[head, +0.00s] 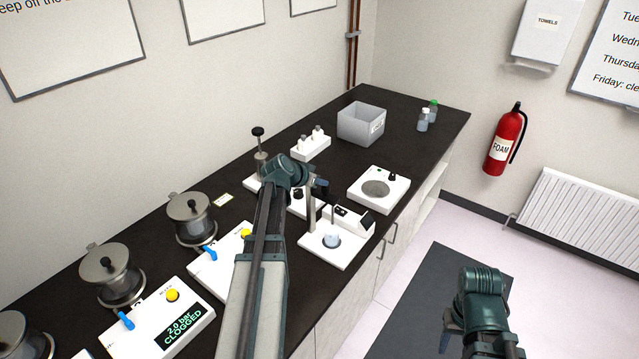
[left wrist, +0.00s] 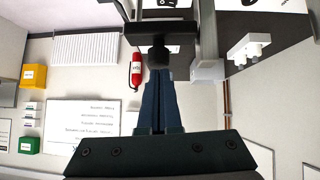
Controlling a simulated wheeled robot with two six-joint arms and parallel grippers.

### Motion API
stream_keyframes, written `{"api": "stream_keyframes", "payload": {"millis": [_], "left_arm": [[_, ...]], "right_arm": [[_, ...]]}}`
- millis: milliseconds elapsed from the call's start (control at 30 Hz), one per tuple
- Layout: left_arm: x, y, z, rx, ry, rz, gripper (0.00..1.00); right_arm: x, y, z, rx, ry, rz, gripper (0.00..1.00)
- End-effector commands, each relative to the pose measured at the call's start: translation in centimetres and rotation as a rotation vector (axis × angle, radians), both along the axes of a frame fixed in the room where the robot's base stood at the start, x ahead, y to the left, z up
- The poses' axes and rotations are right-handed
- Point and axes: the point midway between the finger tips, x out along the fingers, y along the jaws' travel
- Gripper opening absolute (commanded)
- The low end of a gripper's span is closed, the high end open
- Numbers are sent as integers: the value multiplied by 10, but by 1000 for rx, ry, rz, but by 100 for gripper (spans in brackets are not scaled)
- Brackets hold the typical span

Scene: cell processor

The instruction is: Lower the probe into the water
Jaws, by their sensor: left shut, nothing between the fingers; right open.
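A white stirrer-like unit (head: 353,251) stands on the dark bench with a small beaker of water (head: 332,240) on it. A grey upright post (head: 311,213) rises beside the beaker. My left gripper (head: 320,187) is at the height of the post's top and partly hides what is there. In the left wrist view, its shut, empty fingers (left wrist: 158,75) point at a black crossbar with a knob (left wrist: 158,48), close to the tips; I cannot tell whether they touch. The probe itself is not clear. My right gripper (head: 446,338) is open, low at the right, away from the bench.
A white hotplate-like unit (head: 379,189), a grey bin (head: 361,124), a white rack (head: 311,147) and bottles (head: 423,122) stand farther along the bench. Lidded metal pots (head: 191,218) and a unit reading "CLOGGED" (head: 160,324) are at the left. Free floor lies right.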

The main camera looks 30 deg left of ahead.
Motion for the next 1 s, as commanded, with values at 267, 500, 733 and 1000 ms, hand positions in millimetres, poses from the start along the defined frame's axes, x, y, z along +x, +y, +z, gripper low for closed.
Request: {"api": "stream_keyframes", "payload": {"millis": [267,500,733,1000], "left_arm": [[0,0,-1,0,0,0,0],[0,0,-5,0,0,0,0],[0,0,-32,0,0,0,0],[0,0,-75,0,0,0,0]], "right_arm": [[0,0,-1,0,0,0,50],[0,0,-5,0,0,0,50],[0,0,-32,-1,0,3,50],[0,0,-75,-1,-1,10,50]]}}
